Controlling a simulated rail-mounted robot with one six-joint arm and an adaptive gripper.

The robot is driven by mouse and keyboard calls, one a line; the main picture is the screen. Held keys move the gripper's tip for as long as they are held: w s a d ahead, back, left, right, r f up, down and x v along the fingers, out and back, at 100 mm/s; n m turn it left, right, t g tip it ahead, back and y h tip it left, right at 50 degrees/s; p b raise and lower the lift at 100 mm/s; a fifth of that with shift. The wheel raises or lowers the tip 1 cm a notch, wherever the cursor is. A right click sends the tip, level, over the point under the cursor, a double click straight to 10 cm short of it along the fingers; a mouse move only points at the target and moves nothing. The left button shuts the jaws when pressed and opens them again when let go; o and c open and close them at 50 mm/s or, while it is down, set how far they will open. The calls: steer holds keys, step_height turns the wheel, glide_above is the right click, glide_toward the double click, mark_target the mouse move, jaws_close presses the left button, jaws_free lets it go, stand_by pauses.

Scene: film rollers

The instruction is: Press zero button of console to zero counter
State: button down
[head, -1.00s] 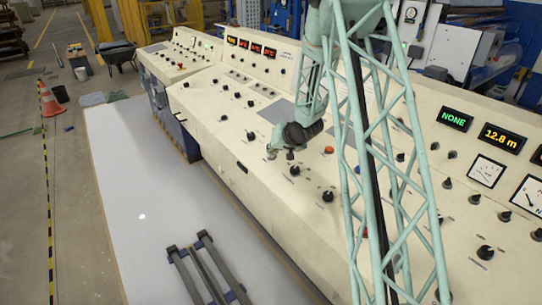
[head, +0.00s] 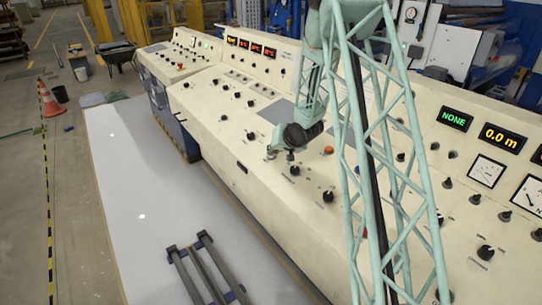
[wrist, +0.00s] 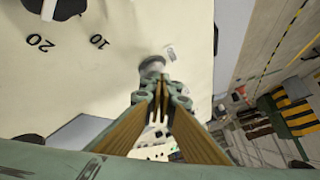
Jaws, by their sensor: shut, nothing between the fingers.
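The cream console (head: 310,240) runs diagonally across the head view. Its counter display (head: 502,137) at the right reads 0.0 m in orange digits. My gripper (head: 271,153) is shut and empty, low over the sloped console face. In the wrist view, my fingertips (wrist: 160,84) are at a round grey button (wrist: 152,65), with a small label beside it. They overlap its near edge in the picture; I cannot tell whether they touch it. In the head view, the gripper hides the button.
Several black knobs (head: 328,196) and an orange-red button (head: 329,150) stand up from the panel near my gripper. A green NONE display (head: 455,119) is left of the counter. The white floor platform (head: 150,190) has a grey frame (head: 205,270) on it.

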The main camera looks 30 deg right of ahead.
steer(key=shift+r, duration=0.1)
stand_by(0.5)
steer(key=shift+a+r+p, duration=0.2)
steer(key=shift+r+p, duration=0.45)
steer(key=shift+r, duration=0.05)
steer(key=shift+r, duration=0.1)
steer(key=r+p, duration=0.1)
steer(key=r, duration=0.1)
steer(key=a+r+p, duration=0.1)
steer(key=r+p, duration=0.1)
steer(key=shift+s+r, duration=0.1)
steer(key=shift+r, duration=0.25)
stand_by(0.3)
steer(key=shift+r, duration=0.15)
stand_by(0.8)
